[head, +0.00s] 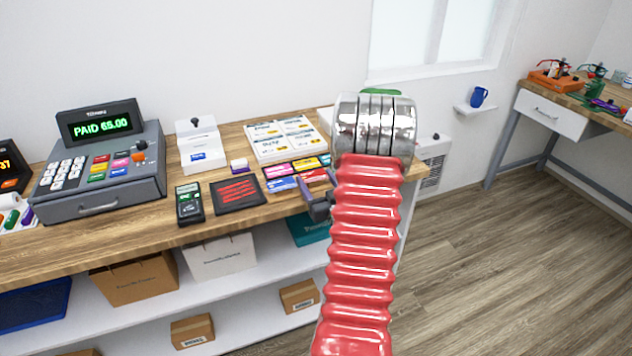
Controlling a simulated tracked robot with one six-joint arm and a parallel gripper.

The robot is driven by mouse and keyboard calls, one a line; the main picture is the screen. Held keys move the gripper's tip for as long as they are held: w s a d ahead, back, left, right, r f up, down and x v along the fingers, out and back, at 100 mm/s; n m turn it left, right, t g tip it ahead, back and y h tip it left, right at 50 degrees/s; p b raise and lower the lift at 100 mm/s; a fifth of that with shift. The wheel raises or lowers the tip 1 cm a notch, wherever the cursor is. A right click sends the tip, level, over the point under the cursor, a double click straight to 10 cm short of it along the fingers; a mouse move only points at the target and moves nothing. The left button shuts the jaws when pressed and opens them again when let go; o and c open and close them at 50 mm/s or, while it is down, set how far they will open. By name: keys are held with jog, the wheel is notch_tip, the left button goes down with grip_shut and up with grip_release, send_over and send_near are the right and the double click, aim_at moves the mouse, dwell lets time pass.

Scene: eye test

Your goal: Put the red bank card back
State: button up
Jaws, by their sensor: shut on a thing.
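The red bank card (313,176) shows in the head view at the right end of a group of coloured cards on the wooden counter, just left of my arm. My gripper (315,196) is dark grey and partly hidden behind my red ribbed arm. It is shut at the near edge of the red card. Whether the card touches the surface below is too small to tell. A blue card (282,184) lies to its left, with pink (276,171) and yellow cards behind.
A black mat with red stripes (238,209) and a card terminal (189,203) lie left of the cards. The cash register (100,172) reads PAID. A white tray of printed sheets (262,155) is behind the cards. The counter (130,222) has bare wood along its front.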

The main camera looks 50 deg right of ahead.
jog(key=o, duration=0.7)
jog(key=shift+s, duration=0.1)
jog(key=v, duration=1.2)
dwell(0.4)
